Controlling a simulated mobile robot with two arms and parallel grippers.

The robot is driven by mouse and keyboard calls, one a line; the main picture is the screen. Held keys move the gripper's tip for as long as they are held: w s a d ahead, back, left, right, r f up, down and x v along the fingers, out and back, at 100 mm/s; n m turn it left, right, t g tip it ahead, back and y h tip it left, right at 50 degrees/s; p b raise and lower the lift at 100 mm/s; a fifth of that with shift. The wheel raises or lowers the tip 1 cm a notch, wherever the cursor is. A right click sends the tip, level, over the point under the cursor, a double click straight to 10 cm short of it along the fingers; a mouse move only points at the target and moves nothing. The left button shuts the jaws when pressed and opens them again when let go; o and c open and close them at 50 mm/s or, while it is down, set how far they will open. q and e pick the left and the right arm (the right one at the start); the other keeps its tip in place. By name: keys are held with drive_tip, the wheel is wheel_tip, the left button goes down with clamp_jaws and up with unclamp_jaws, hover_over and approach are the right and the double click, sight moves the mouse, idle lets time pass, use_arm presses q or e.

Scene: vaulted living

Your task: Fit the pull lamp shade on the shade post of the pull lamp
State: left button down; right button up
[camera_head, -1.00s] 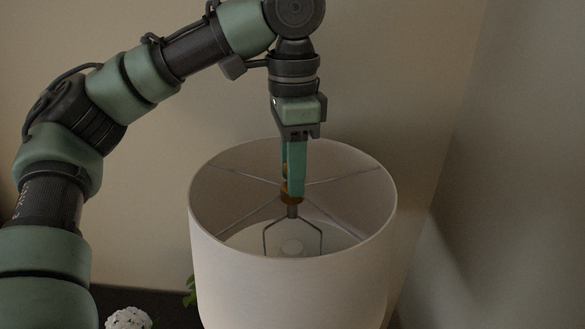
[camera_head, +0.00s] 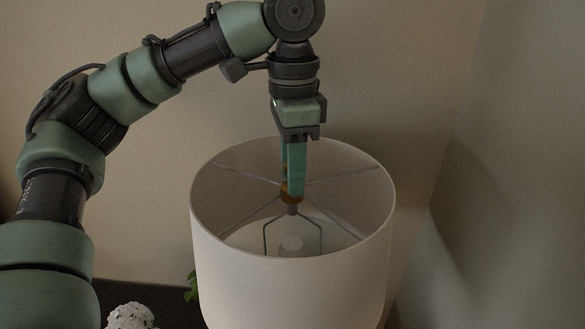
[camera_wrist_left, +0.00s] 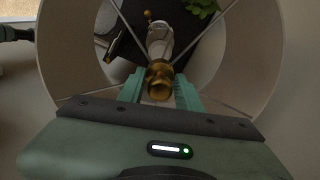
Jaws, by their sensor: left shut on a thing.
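The pull lamp shade (camera_head: 290,290) is a pale, open drum with thin spokes meeting at a central hub. My left gripper (camera_head: 291,190) points down into its top and is shut on the brass knob (camera_head: 286,197) at the hub. In the left wrist view the knob (camera_wrist_left: 160,84) sits between the fingers (camera_wrist_left: 160,92). A pale cylindrical part, apparently of the pull lamp (camera_head: 292,244), shows inside the shade, below the hub, and appears in the wrist view too (camera_wrist_left: 159,38). The shade hides the lamp's lower part. I cannot tell whether hub and post touch. My right gripper is out of view.
A dark tabletop (camera_head: 160,302) lies below and left of the shade. A white, bumpy object (camera_head: 130,316) and green leaves (camera_head: 192,288) are close to the shade's left side. Walls stand behind and to the right.

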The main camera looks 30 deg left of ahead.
use_arm(q)
drive_tip(key=shift+f+p, duration=0.3)
drive_tip(key=shift+f, duration=0.8)
idle(0.7)
drive_tip(key=c, duration=0.9)
unclamp_jaws()
wheel_tip(320, 180, up, 8)
drive_tip(key=shift+f, duration=0.1)
drive_tip(key=shift+f, duration=0.1)
